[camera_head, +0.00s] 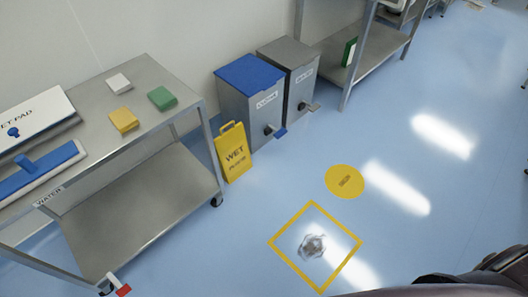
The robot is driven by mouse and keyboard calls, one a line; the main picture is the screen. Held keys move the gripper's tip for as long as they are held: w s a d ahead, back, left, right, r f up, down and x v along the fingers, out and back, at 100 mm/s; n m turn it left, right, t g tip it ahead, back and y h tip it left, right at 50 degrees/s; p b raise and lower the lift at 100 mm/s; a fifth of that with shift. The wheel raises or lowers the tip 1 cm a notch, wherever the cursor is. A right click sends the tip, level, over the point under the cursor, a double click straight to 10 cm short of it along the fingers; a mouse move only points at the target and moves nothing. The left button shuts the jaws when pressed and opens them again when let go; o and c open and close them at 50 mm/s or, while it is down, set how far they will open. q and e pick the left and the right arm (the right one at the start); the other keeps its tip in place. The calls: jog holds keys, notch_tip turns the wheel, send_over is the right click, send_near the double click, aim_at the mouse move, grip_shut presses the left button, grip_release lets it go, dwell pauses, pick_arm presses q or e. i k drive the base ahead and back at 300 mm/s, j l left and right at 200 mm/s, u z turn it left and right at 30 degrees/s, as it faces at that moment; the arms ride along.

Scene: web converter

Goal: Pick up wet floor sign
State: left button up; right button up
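The yellow wet floor sign (233,155) stands on the blue floor, leaning slightly, between the metal cart on the left and the blue-lidded bin. It has a handle at its top and dark lettering reading "WET". Nothing touches it from my side. Neither of my grippers can be made out in this view; a dark part of my own body fills the lower right corner.
A metal cart (150,190) with sponges and a mop head stands left. A blue-lidded bin (248,100) and a grey bin (297,75) stand against the wall. A yellow floor square (291,223) surrounds a clear, crumpled-looking patch (312,247). Open floor lies right.

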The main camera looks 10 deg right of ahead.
aim_at(232, 147)
jog(key=i+l+u, duration=0.15)
jog(key=i, duration=0.75)
